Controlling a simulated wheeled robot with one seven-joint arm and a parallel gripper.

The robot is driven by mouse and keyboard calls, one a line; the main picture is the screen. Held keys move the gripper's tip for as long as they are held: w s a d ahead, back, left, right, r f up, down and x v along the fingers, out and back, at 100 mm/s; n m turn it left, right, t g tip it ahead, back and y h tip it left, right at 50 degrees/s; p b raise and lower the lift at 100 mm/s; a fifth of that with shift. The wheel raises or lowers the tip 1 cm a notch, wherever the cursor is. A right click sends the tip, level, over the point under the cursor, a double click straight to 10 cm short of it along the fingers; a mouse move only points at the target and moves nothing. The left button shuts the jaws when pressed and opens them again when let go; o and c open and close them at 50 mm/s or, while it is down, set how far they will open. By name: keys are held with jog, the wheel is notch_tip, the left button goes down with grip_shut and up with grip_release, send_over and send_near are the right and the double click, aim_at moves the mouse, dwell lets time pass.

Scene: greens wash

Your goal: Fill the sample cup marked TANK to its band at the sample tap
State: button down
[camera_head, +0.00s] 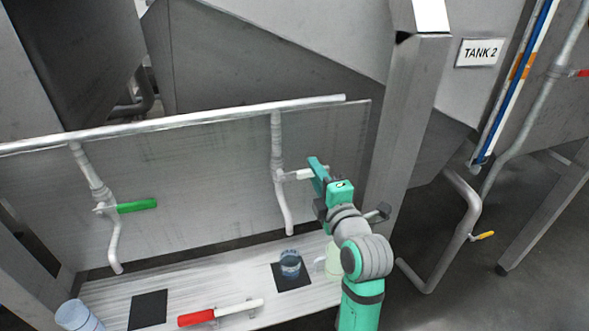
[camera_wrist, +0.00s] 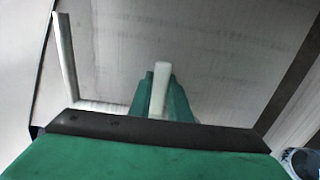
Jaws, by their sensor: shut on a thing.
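My gripper (camera_head: 314,172) is shut on the white lever (camera_wrist: 160,88) of the right-hand tap (camera_head: 280,160). In the wrist view the lever stands between my green fingers. The tap's bent spout ends above a clear cup (camera_head: 290,262), which stands upright on a dark square mat (camera_head: 304,282). The cup looks bluish and seems to hold liquid; its level against any band and its marking are too small to read. Part of the cup's rim shows in the wrist view (camera_wrist: 303,162) at the lower right. I cannot make out a stream from the spout.
A left tap has a green handle (camera_head: 137,206); an empty dark mat (camera_head: 148,310) lies in front. A red-handled bar (camera_head: 197,317) lies on the pale shelf. A bluish container (camera_head: 76,315) stands at left; a pale yellowish vessel (camera_head: 333,262) is partly behind my arm. A post (camera_head: 405,120) rises at right.

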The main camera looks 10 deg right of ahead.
jog(key=shift+f, duration=0.15)
jog(key=c, duration=1.6)
grip_release()
jog(key=shift+c, duration=0.2)
jog(key=s+d, duration=0.1)
jog(key=s, duration=1)
jog(key=shift+w, duration=0.1)
